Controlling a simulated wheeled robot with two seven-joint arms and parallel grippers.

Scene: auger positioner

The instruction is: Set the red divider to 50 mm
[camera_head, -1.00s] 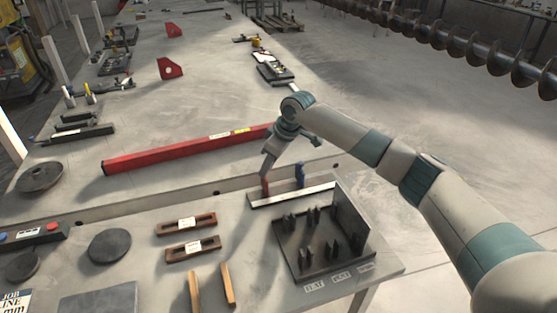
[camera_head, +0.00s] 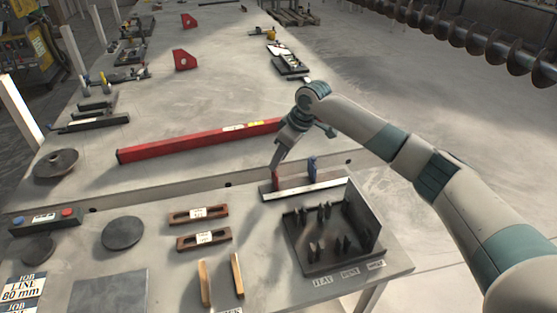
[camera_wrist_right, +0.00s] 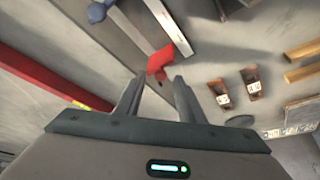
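The red divider (camera_head: 276,180) stands upright near the left end of a rail (camera_head: 308,189) with a pale strip along its front. A blue divider (camera_head: 312,168) stands on the same rail to its right. My right gripper (camera_head: 277,164) is just above the red divider. In the right wrist view the red divider (camera_wrist_right: 160,61) shows just beyond the tips of my right gripper (camera_wrist_right: 155,80), whose two fingers are apart with nothing between them. The blue divider (camera_wrist_right: 97,12) is at the upper left there. Whether a fingertip touches the red divider I cannot tell. My left gripper is out of view.
A long red beam (camera_head: 200,141) lies behind the rail. A dark open tray with upright pegs (camera_head: 290,232) stands in front of it. Two brown slotted blocks (camera_head: 198,214) lie at left. A job card (camera_head: 25,286) reads 80 mm.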

